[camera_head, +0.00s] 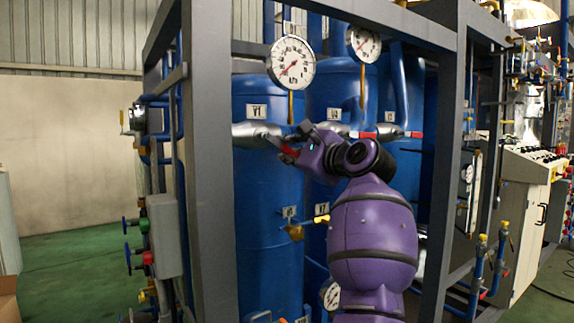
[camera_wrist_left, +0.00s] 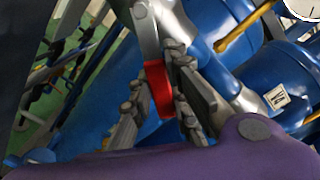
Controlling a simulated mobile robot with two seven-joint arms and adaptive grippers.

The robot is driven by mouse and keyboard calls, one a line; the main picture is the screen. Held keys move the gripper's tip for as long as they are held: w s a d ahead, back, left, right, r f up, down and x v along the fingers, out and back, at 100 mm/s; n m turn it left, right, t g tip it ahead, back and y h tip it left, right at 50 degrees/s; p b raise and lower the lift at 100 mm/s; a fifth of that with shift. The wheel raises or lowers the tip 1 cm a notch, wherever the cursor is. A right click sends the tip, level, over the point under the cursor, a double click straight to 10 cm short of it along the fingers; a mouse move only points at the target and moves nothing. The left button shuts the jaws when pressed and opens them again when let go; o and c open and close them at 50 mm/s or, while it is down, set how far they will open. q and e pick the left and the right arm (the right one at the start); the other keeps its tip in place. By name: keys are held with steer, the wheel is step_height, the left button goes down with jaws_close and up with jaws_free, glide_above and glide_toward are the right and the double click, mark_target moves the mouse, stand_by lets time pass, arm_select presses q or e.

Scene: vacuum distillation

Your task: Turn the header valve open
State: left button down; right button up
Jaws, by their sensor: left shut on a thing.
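The header valve shows a red handle (camera_head: 289,151) in front of the left blue tank, below a grey horizontal pipe (camera_head: 252,134). In the left wrist view the red handle (camera_wrist_left: 159,88) sits between the two finger pads. My left gripper (camera_head: 284,148) is shut on the red handle. In the left wrist view its dark ribbed fingers (camera_wrist_left: 157,100) flank the handle on both sides. My purple left arm hides part of the tanks behind it. The right gripper is not in view.
Dark frame posts (camera_head: 209,170) stand left of my arm and to its right. A round gauge (camera_head: 291,63) hangs above the handle. A yellow-handled valve (camera_head: 321,219) is lower down.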

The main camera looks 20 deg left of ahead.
arm_select(q)
steer(key=n, duration=0.1)
steer(key=r+n, duration=0.1)
steer(key=shift+w+d+r+n, duration=0.2)
steer(key=shift+w+d+n, duration=0.1)
steer(key=shift+w+n, duration=0.1)
steer(key=shift+w+d+r+n+b, duration=0.1)
steer(key=shift+r+n+b, duration=0.15)
steer(key=shift+r+n, duration=0.4)
steer(key=shift+r+n+b, duration=0.2)
steer(key=shift+r+n, duration=0.1)
steer(key=shift+n, duration=0.65)
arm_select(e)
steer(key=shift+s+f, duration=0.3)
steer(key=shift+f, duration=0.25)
arm_select(q)
steer(key=shift+r, duration=0.1)
steer(key=c, duration=1.6)
jaws_free()
steer(key=shift+c, duration=0.2)
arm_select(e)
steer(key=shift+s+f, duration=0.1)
arm_select(q)
steer(key=v, duration=1.2)
